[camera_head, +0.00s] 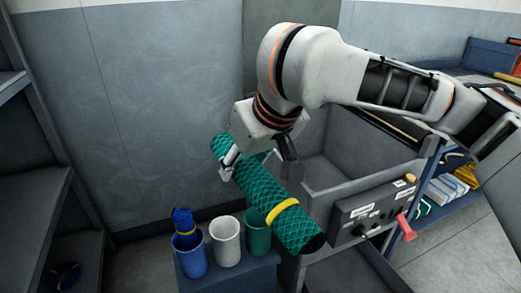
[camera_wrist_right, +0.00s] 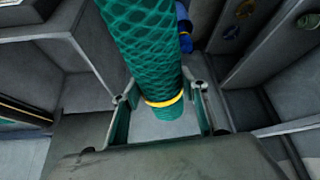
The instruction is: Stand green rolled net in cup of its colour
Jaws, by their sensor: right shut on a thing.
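The green rolled net (camera_head: 243,180) is a long netted roll with a yellow band near its lower right end. My right gripper (camera_head: 257,166) is shut on it and holds it slanted in the air. In the right wrist view the net (camera_wrist_right: 143,40) runs between the fingers of my right gripper (camera_wrist_right: 160,98). The green cup (camera_head: 257,240) stands below the net, which partly hides it in the head view. The net's banded end lies to the right of this cup in the picture. My left gripper is not in view.
A white cup (camera_head: 225,243) and a blue cup (camera_head: 191,259) holding a blue rolled net (camera_head: 183,221) stand left of the green cup on a blue stand (camera_head: 235,280). A grey bin (camera_head: 325,172) with a control panel (camera_head: 374,209) stands at right. Shelves (camera_head: 40,180) are at left.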

